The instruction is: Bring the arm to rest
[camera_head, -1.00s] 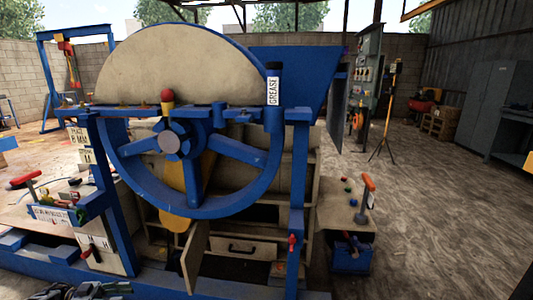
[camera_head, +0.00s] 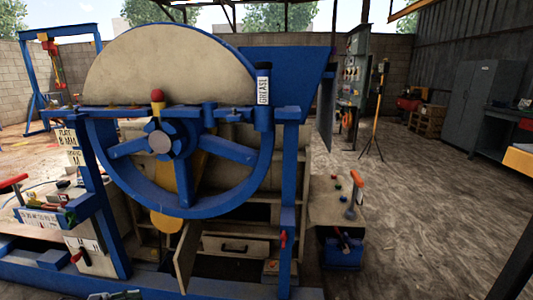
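A small grey and dark piece that looks like the tip of my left gripper (camera_head: 115,295) shows at the bottom edge, left of centre, in the head view. Most of it is cut off by the frame, so I cannot tell whether it is open or shut. It appears in front of the blue base beam of the jaw crusher. My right gripper is not in view. The jaw crusher stands ahead, with a large blue spoked flywheel (camera_head: 232,150) under a pale half-round guard (camera_head: 165,62).
A grease cartridge (camera_head: 263,90) stands upright on the frame. A wooden flap (camera_head: 186,258) hangs open below the flywheel. A tripod (camera_head: 372,130) and grey cabinets (camera_head: 470,95) stand behind.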

